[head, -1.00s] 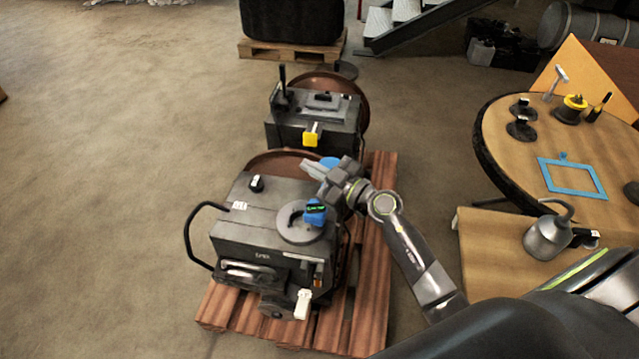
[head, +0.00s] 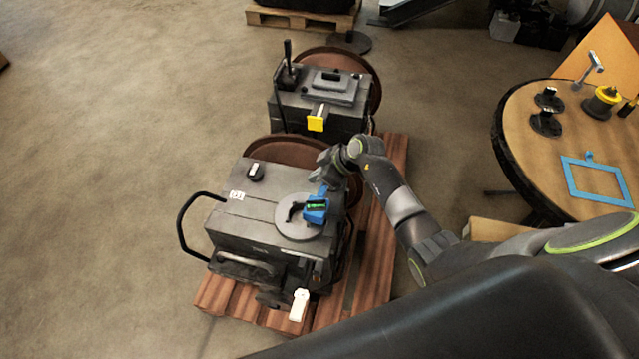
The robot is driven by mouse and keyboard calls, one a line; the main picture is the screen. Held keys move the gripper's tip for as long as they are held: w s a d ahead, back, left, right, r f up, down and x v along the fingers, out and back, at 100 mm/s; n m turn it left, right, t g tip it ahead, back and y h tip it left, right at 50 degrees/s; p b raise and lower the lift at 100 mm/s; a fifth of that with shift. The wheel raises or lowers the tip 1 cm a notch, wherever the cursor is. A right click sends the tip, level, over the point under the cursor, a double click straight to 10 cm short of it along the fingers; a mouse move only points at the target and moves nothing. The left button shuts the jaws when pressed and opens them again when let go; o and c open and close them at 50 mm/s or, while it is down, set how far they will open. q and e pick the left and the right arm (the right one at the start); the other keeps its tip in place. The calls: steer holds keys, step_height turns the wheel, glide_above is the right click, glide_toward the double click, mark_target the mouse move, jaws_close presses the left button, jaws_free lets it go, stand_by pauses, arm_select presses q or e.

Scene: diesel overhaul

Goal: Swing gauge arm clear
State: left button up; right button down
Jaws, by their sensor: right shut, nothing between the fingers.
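A blue gauge piece with a green strip (head: 315,211) sits on a round grey disc (head: 298,229) on top of the near grey engine unit (head: 262,208). A dark hooked part (head: 294,211) lies beside it on the disc. A thin blue part rises from the gauge piece towards my right gripper (head: 324,186). The right gripper is shut and empty, pointing down just behind the blue piece. I cannot tell whether it touches it. The fingertips are small and partly blend with the blue part. My left gripper is not in view.
The near unit stands on a reddish slatted pallet (head: 246,311), with a second unit with a yellow tag (head: 316,123) behind it. A round wooden table (head: 540,160) at right holds a blue frame (head: 598,183) and tools. The floor at left is clear.

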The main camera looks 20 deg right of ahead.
mark_target(321, 191)
steer(key=f, duration=0.4)
steer(key=shift+s+d+p, duration=0.2)
steer(key=shift+d+p, duration=0.2)
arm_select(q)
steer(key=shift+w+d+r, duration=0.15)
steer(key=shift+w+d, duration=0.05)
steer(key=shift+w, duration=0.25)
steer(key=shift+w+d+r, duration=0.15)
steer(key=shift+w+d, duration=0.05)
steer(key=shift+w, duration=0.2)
arm_select(e)
steer(key=shift+a+f, duration=0.1)
